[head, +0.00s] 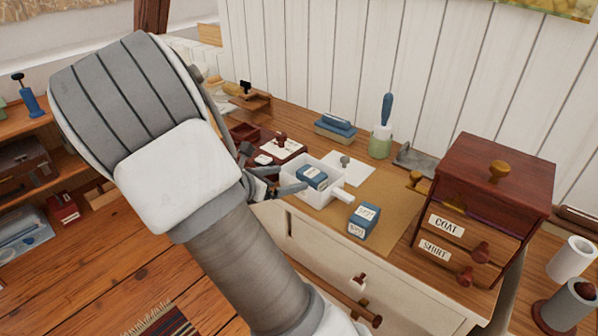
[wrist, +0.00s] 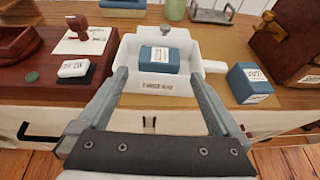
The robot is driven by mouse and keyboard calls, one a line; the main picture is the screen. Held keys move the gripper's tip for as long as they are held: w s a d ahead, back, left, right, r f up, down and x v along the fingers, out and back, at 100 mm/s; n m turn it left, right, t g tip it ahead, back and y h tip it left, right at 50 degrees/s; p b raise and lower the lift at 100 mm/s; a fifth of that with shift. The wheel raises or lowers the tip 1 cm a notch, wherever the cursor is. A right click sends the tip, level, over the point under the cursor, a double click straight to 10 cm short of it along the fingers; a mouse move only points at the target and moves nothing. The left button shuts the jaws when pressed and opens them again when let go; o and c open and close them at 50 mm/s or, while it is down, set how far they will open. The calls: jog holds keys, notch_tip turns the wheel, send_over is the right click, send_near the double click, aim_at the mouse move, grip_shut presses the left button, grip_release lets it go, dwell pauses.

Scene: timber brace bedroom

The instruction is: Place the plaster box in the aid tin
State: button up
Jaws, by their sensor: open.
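The aid tin (head: 329,199) is a white open tin with lettering on its front, on the cabinet top; it also shows in the wrist view (wrist: 156,87). A blue box with a white label (head: 312,177) lies inside it, also in the wrist view (wrist: 158,60). A second blue box with white labels (head: 363,221) stands on the mat right of the tin (wrist: 248,83). The labels are too small to tell which is the plaster box. My gripper (wrist: 157,76) is open and empty, its fingertips at the tin's front; in the head view it (head: 290,181) partly hides the tin's left side.
A dark wooden drawer box (head: 497,180) stands at the right. A green pot with a blue-handled tool (head: 381,141) and a blue-topped block (head: 335,128) stand behind the tin. A stamp and papers (head: 281,148) lie left. Bare brown mat (head: 393,198) lies right of the tin.

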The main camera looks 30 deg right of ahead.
jog(key=s+a+r+m+t+y, duration=0.1)
jog(key=s+a+r+m+y, duration=0.5)
jog(key=s+m, duration=0.4)
jog(key=s+a+r+m+t+y, duration=0.1)
jog(key=s+a+r+m+y, duration=0.5)
jog(key=s+a+m, duration=0.3)
jog(key=s+r+m, duration=0.1)
jog(key=s+m, duration=0.1)
jog(key=s, duration=0.2)
jog(key=shift+s+a+r+y, duration=0.15)
jog(key=shift+a+r+y, duration=0.05)
jog(key=shift+y, duration=0.2)
jog(key=shift+r, duration=0.1)
notch_tip(320, 180, up, 13)
jog(key=p, duration=1.3)
jog(key=shift+p, duration=0.3)
